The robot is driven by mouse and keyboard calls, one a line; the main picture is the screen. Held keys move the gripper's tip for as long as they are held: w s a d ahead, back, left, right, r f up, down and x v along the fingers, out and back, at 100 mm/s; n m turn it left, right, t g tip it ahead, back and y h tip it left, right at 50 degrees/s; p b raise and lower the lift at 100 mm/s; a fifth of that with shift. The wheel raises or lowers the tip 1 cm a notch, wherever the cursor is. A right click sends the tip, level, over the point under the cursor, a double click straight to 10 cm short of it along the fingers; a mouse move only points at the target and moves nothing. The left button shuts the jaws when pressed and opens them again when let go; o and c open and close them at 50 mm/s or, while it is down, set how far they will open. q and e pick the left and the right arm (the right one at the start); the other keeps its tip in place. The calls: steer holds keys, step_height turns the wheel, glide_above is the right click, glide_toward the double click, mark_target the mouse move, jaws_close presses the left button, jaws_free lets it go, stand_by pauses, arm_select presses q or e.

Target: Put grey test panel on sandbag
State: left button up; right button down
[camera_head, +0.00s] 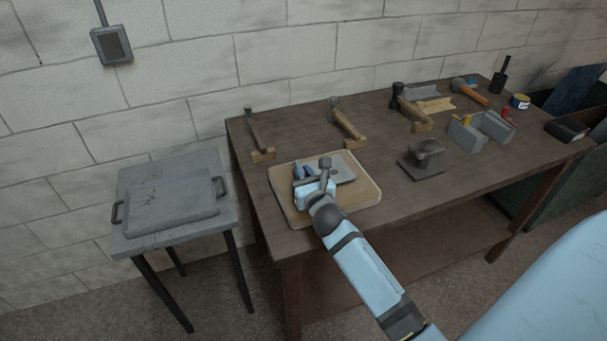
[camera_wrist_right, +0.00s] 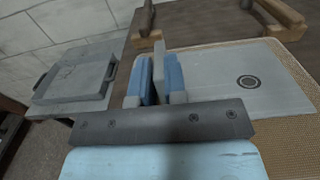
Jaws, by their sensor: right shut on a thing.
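The grey test panel (camera_head: 345,168) is a thin flat plate with a dark ring mark, seen best in the right wrist view (camera_wrist_right: 225,82). It is over the tan, pale-edged sandbag (camera_head: 364,192), whose woven top shows in the wrist view (camera_wrist_right: 290,143). The panel looks flat and level with the bag top; I cannot tell whether a small gap is left. My right gripper (camera_head: 311,176) is at the panel's left end, with blue fingers shut on an upright grey part of it (camera_wrist_right: 159,66). The gripper hides that end of the panel. My left gripper is not in view.
The dark bench (camera_head: 262,213) holds several hammers along the back, a dark stand (camera_head: 424,158) and grey blocks (camera_head: 466,135) to the right. A grey table (camera_head: 133,185) with a handled slab (camera_head: 172,213) stands left.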

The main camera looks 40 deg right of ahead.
steer(key=shift+f+b, duration=0.35)
steer(key=shift+f, duration=0.2)
steer(key=c, duration=1.2)
jaws_free()
steer(key=shift+o, duration=0.2)
steer(key=shift+r, duration=0.1)
